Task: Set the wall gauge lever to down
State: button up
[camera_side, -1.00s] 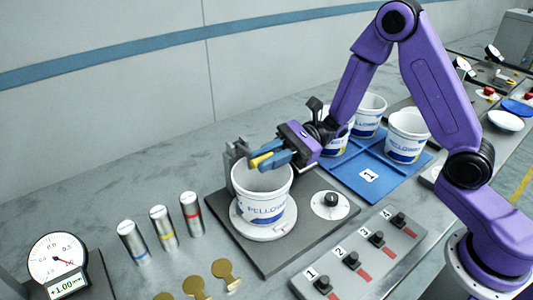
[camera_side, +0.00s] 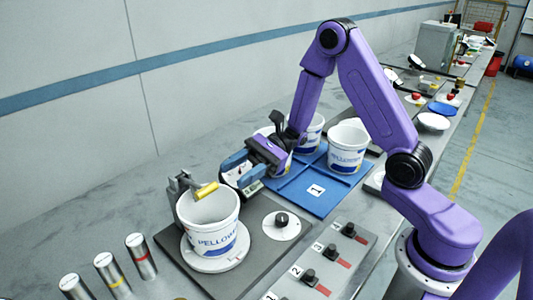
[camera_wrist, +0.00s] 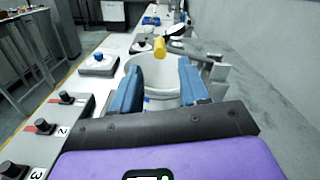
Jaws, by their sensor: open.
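A lever-like arm with a yellow cylindrical grip (camera_side: 206,190) reaches from a grey bracket (camera_side: 180,186) over the rim of a white bucket (camera_side: 207,232). It looks like the gauge lever; the grip sits at about rim height, roughly level. No up or down marking shows.
A black knob on a white disc (camera_side: 281,220) stands right of the bucket. A numbered switch panel (camera_side: 325,262) lies in front. More buckets stand on a blue tray (camera_side: 300,186) behind my gripper. Metal cylinders (camera_side: 140,255) stand at left. Bare table lies toward the wall.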

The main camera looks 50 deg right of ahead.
jog(key=d, duration=0.9)
jog(key=shift+d, duration=0.4)
jog(key=shift+a, duration=0.1)
jog(key=c, duration=0.5)
jog(key=a+r+n+g+h, duration=0.1)
jog(key=a+n+g+h, duration=0.1)
jog(key=n, duration=0.2)
jog(key=s+a+r+n+g+h, duration=0.1)
jog(key=a+n+g+h, duration=0.1)
jog(key=n, duration=0.3)
jog(key=a+r+n+g+h, duration=0.1)
jog(key=a+n+g+h, duration=0.1)
jog(key=a+n+g, duration=0.1)
jog(key=shift+s+a+n+g, duration=0.15)
jog(key=shift+n+g, duration=0.15)
jog(key=shift+n, duration=0.25)
jog(key=shift+s+a+n+g, duration=0.1)
jog(key=shift+n+g, duration=0.2)
jog(key=shift+n, duration=0.25)
grip_shut()
jog(key=n+t+h, duration=0.8)
jog(key=n+h, duration=0.4)
jog(key=n, duration=0.7)
send_near(207, 187)
notch_tip(207, 187, down, 7)
jog(key=shift+r, duration=0.1)
